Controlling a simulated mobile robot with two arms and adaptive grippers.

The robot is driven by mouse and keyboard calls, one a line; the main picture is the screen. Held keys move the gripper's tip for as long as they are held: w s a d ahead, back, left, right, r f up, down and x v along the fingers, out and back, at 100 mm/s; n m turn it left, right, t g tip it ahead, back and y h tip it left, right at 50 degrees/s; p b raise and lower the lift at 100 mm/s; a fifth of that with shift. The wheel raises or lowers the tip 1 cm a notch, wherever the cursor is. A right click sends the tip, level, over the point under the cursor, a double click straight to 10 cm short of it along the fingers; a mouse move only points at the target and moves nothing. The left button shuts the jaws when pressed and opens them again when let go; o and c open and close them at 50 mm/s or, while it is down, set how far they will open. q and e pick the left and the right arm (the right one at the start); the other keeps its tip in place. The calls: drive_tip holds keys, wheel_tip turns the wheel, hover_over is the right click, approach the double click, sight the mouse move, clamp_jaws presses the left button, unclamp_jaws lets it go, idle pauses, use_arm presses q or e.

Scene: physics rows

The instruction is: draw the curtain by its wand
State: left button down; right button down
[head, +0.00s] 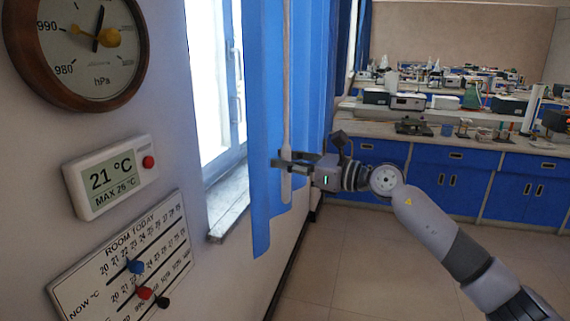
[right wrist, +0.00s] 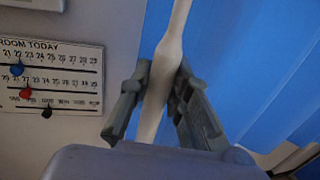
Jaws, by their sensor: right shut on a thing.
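A blue curtain (head: 264,120) hangs at the right side of the window, its folds bunched toward the right. A pale wand (head: 287,100) hangs in front of it, thin above and thicker at the lower grip part. My right gripper (head: 280,161) is shut on the wand's thick lower part. In the right wrist view the wand (right wrist: 162,75) runs between the two grey fingers (right wrist: 158,100), with the blue curtain (right wrist: 235,55) behind and to the right. The wand's lower end shows just below the fingers in the head view. My left gripper is not in view.
The bright window (head: 213,85) and its sill (head: 229,203) are left of the curtain. On the near wall are a round gauge (head: 75,45), a thermometer display (head: 110,176) and a slider board (head: 125,260). Blue lab benches (head: 450,178) stand behind; the floor (head: 350,245) is clear.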

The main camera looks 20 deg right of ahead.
drive_tip(key=c, duration=1.9)
unclamp_jaws()
drive_tip(key=shift+s+a+f, duration=0.1)
drive_tip(key=shift+a+f, duration=0.05)
drive_tip(key=o, duration=0.4)
drive_tip(key=shift+s, duration=0.1)
drive_tip(key=shift+o, duration=0.2)
drive_tip(key=v, duration=1.2)
